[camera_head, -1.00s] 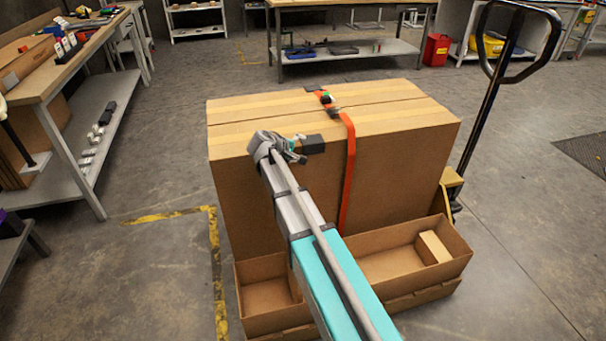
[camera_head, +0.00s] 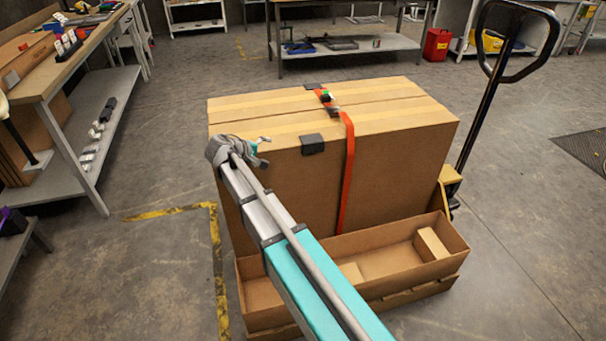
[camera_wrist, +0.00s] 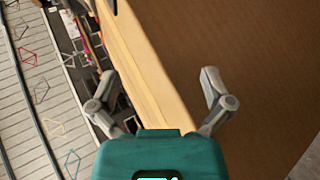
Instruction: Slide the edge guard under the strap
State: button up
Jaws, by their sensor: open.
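The dark edge guard (camera_head: 312,144) sits over the front top edge of the big carton, left of the orange strap (camera_head: 348,165) with a gap between them. The strap runs across the carton's top, past a buckle (camera_head: 328,101), and down its front face. A second dark guard (camera_head: 314,86) is at the back top edge by the strap. My gripper (camera_head: 262,147) is left of the front guard, apart from it. In the wrist view my gripper (camera_wrist: 160,92) is open, its empty fingers either side of the carton's edge. A dark piece (camera_wrist: 111,5) shows at that view's top.
The large carton (camera_head: 270,200) stands behind a low open cardboard tray (camera_head: 385,270) on a pallet truck, whose black handle (camera_head: 487,100) rises at right. A workbench (camera_head: 60,75) stands at left. The floor between is clear.

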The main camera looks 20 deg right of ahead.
jog(key=p+v, duration=0.4)
jog(key=v, duration=0.5)
jog(key=s+d+r+m+g+y+p, duration=0.2)
jog(key=s+d+p, duration=0.4)
jog(key=s, duration=0.4)
jog(key=s+d+r+m+g+y+p, duration=0.2)
jog(key=s+d+m+g+y+p, duration=0.2)
jog(key=s, duration=0.7)
jog(key=shift+s+d+y+p, duration=0.3)
jog(key=shift+d+y+p, duration=0.8)
jog(key=shift+y+p, duration=0.3)
jog(key=s+r+p, duration=0.1)
jog(key=s+r+y+p, duration=0.1)
jog(key=shift+s+r+m+p, duration=0.2)
jog(key=shift+r+m+p, duration=0.05)
jog(key=shift+m+p, duration=0.05)
jog(key=shift+d, duration=0.1)
